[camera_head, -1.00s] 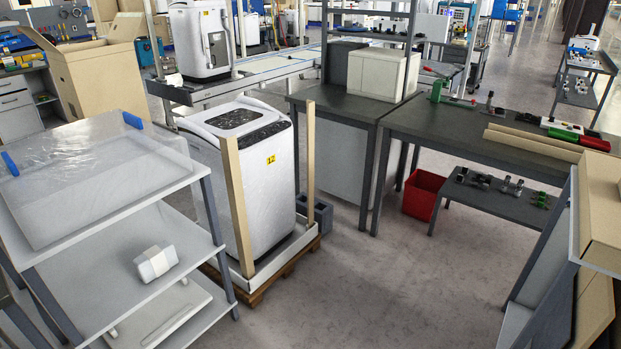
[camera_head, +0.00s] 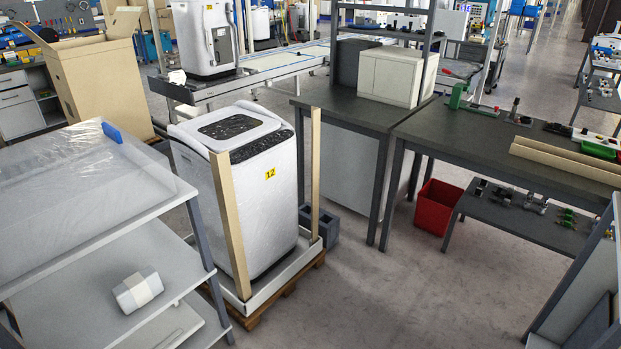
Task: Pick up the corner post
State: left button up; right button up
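Beige corner posts lie lengthwise on the dark workbench (camera_head: 455,128) at the right, one shown as a long angled strip (camera_head: 565,163). Two more posts stand upright by a white washing machine (camera_head: 250,190) marked 12. The front post (camera_head: 232,225) rises at the machine's front left corner, and the other post (camera_head: 315,170) stands at its right. Both stand at the edge of a white tray base (camera_head: 262,297) on a wooden pallet. Neither of my grippers is in view.
A shelf cart (camera_head: 85,240) with plastic film and a small white package (camera_head: 138,290) is at the left. A red bin (camera_head: 437,207) stands under the workbench. A grey shelf edge (camera_head: 590,270) is at the lower right. The floor (camera_head: 420,290) in the middle is clear.

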aim_at(316, 111)
jog(key=i+l+u, duration=0.1)
jog(key=i, duration=0.45)
jog(key=i+l+u, duration=0.1)
jog(key=i+l, duration=0.3)
jog(key=i, duration=0.15)
jog(key=i+l, duration=0.3)
jog(key=i, duration=0.25)
jog(key=i+l+u, duration=0.15)
jog(key=i+l, duration=0.15)
jog(key=i, duration=0.2)
jog(key=i+l+u, duration=0.1)
jog(key=i+l, duration=0.25)
jog(key=i, duration=0.2)
